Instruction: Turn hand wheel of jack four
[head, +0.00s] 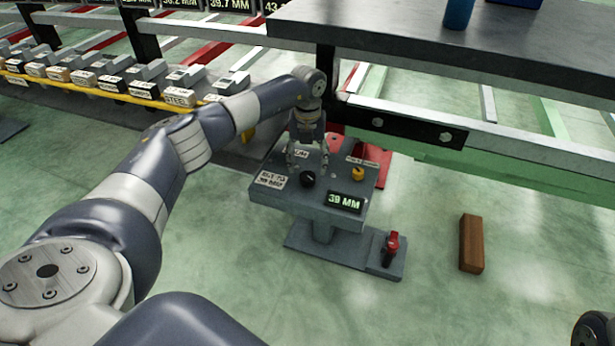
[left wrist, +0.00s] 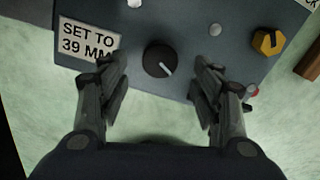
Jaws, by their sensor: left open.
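A grey control stand (head: 325,215) stands on the floor in the head view. Its top carries a black round knob (head: 307,179), a yellow knob (head: 358,174), a lit display (head: 346,202) reading 39 MM and a "SET TO 39 MM" label (head: 270,180). My left gripper (head: 307,164) is open above the top, pointing down at the black knob. In the left wrist view the black knob (left wrist: 159,59), with a white pointer line, lies between and just beyond the two open fingers (left wrist: 160,85). The fingers appear apart from it.
A red-handled part (head: 391,245) sits on the stand's foot plate. A brown block (head: 471,243) lies on the floor to the right. A dark tabletop (head: 450,60) and a chassis rail (head: 400,128) are behind the stand. A row of labelled blocks (head: 110,82) is at left.

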